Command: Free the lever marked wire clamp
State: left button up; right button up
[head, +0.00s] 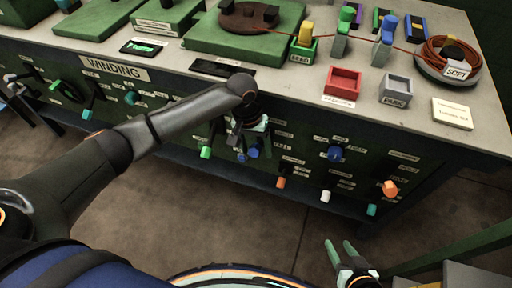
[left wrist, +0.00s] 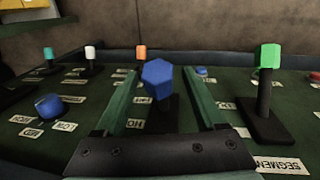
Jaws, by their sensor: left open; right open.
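My left gripper (head: 248,138) is at the front panel of the bench, open. In the left wrist view a lever with a blue knob (left wrist: 158,76) on a dark stem stands between its two green fingers, with a gap visible on each side. The knob shows partly below the gripper in the head view (head: 253,153). Its label is mostly hidden by the gripper, and I cannot read "wire clamp" on any label. A green-knobbed lever (left wrist: 268,58) stands to the right, above a label beginning "SEGMENT". My right gripper (head: 345,256) is open and empty over the floor, away from the panel.
Other panel controls include an orange lever (head: 281,182), a white lever (head: 326,196) and a blue rotary knob (left wrist: 48,107). On the benchtop are a red box (head: 343,84), a grey box (head: 396,90) and a cable coil (head: 448,60). The floor before the panel is clear.

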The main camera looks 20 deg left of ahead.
pick_arm(q)
jog(key=shift+c, duration=0.4)
grip_shut()
dwell(0.9)
